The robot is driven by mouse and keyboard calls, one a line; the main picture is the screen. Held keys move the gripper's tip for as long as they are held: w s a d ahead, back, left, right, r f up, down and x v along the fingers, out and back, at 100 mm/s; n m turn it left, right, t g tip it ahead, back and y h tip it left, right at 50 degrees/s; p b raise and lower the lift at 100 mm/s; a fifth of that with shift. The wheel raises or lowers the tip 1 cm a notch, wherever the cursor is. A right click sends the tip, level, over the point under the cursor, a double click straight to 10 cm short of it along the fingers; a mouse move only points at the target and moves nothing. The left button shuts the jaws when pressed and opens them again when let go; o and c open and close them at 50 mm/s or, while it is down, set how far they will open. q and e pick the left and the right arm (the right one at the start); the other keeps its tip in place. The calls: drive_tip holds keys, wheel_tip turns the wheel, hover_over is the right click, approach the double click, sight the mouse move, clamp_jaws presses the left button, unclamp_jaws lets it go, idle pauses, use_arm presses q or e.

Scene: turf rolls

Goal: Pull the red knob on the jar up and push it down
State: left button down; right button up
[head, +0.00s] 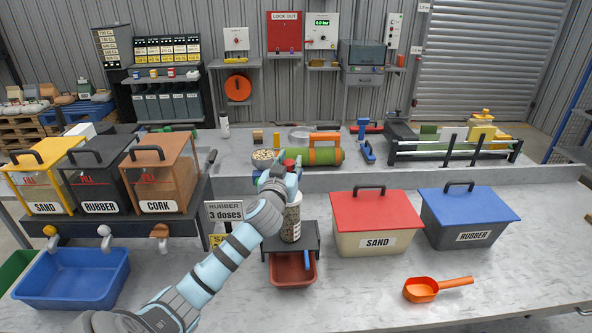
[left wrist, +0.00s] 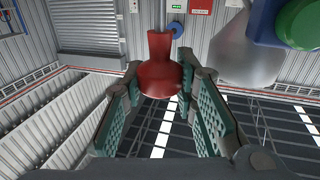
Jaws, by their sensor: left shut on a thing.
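The jar (head: 291,222) is clear with pale contents and stands upright on a small dark stand (head: 318,237). My left gripper (head: 284,176) is above the jar and hides its top. In the head view a bit of red, the knob (head: 289,163), shows at the fingertips. In the left wrist view the red knob (left wrist: 165,75) sits between the two green-padded fingers of the left gripper (left wrist: 165,90), which is shut on it. How far the knob stands out of the jar cannot be told. My right gripper is not in view.
A red tray (head: 292,281) lies under the stand. A red-lidded SAND bin (head: 377,242) and blue-lidded RUBBER bin (head: 475,236) stand right. An orange scoop (head: 421,290) lies in front. A sign (head: 224,212) and dispensers (head: 98,170) are left. The front right counter is largely clear.

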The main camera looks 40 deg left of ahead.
use_arm(q)
drive_tip(key=shift+r, duration=0.4)
drive_tip(key=c, duration=1.6)
unclamp_jaws()
drive_tip(key=o, duration=0.3)
drive_tip(key=shift+f, duration=0.15)
drive_tip(key=shift+s+d, duration=0.1)
drive_tip(key=v, duration=1.1)
drive_tip(key=shift+s+d, duration=0.2)
drive_tip(key=shift+s, duration=0.15)
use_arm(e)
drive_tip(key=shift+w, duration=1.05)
